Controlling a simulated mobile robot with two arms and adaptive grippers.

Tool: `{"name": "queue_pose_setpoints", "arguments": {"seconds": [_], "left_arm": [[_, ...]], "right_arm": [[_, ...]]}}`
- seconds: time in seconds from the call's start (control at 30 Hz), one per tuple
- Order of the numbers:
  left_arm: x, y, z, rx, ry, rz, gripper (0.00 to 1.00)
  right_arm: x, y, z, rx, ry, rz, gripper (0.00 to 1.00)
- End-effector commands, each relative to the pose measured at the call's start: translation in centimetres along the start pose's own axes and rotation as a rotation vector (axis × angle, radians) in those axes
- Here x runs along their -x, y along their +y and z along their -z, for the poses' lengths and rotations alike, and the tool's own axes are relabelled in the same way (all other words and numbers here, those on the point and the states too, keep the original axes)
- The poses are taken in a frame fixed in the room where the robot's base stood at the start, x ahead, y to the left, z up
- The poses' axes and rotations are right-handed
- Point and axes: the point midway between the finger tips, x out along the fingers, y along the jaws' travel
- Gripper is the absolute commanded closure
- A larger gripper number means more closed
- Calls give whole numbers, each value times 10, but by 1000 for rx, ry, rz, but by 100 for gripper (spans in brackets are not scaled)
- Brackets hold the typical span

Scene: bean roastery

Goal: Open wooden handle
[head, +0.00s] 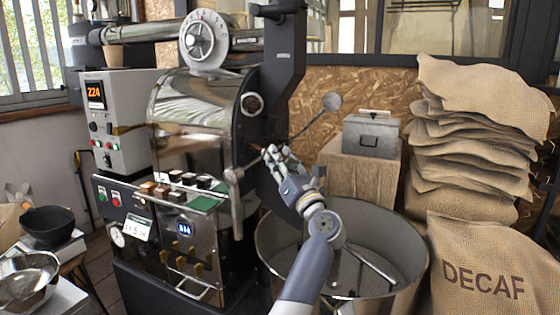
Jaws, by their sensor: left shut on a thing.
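The steel drum roaster (195,110) stands left of centre, with its dark front plate facing right. My left gripper (274,156) is at this front plate, its arm coming up from the bottom centre. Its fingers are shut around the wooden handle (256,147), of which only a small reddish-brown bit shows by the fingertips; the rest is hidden. I cannot tell how far the handle is turned or pulled. My right gripper is out of view.
A metal lever with round ends (332,101) slants close by my left gripper. The round cooling bin (415,285) lies below my arm. A grey metal box (371,136) stands behind. Stacked sacks (470,130) and a DECAF sack (475,265) fill the right side.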

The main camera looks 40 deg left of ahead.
Motion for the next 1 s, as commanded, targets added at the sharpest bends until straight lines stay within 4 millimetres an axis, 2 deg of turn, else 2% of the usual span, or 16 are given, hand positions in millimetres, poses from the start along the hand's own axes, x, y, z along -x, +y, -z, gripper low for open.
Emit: {"name": "queue_pose_setpoints", "arguments": {"seconds": [0.27, 0.3, 0.37, 0.77, 0.87, 1.0], "left_arm": [[1, -1, 2, -1, 4, 2, 100], [1, -1, 2, -1, 4, 2, 65], [1, -1, 2, -1, 4, 2, 53], [6, -2, 3, 0, 5, 3, 53], [18, -2, 3, 0, 6, 5, 53], [46, -3, 3, 1, 7, 7, 53]], "right_arm": [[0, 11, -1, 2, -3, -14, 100], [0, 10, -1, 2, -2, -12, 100], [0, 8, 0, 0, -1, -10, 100], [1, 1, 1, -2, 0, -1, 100], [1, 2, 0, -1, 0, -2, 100], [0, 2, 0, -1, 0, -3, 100]]}}
